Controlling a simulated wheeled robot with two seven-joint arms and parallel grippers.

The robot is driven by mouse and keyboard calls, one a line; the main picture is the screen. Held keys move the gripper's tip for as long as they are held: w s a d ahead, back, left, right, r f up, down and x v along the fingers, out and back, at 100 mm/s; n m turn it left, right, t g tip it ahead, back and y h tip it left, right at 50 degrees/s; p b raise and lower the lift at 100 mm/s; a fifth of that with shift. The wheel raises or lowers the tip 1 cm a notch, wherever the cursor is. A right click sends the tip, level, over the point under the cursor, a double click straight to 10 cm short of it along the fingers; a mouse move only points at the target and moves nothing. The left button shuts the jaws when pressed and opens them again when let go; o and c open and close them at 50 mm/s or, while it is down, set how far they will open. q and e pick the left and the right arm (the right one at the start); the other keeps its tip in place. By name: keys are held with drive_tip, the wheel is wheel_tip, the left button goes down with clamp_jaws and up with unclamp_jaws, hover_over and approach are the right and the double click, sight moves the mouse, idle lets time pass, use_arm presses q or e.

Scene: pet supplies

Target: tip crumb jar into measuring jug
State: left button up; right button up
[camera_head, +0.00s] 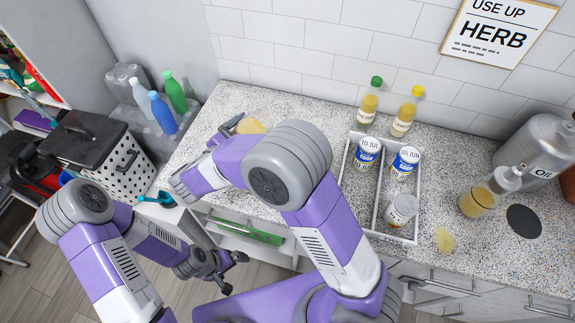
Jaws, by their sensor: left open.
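My left gripper (228,266), dark, is open and empty, low in front of the counter. My right arm reaches over the counter's left part. Its gripper (232,126) is mostly hidden behind its own wrist, beside a beige object (252,126); I cannot tell whether they touch. A clear container with yellowish contents (477,201) is at the counter's right, with a clear rounded piece (508,179) against it. A small white-topped jar (402,209) sits tilted in the white divided tray (383,190). I cannot tell for sure which is the crumb jar or the measuring jug.
Two date-labelled jars (368,151) are in the tray. A green-capped bottle (369,102) and a yellow-capped bottle (407,113) stand behind. A metal oil can (538,148), dark disc (523,221) and yellow patch (445,241) are at right. Counter left of the tray is partly clear.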

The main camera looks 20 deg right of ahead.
sight(240, 129)
wheel_tip(240, 129, up, 4)
drive_tip(key=n+h+p, duration=0.2)
drive_tip(key=n+p, duration=0.2)
drive_tip(key=p, duration=0.4)
drive_tip(key=shift+n+t+p, duration=0.3)
drive_tip(key=shift+n+t, duration=0.1)
drive_tip(key=shift+r+n+h+p, duration=0.1)
drive_tip(key=shift+n+h+p, duration=0.2)
drive_tip(key=shift+n+p, duration=0.15)
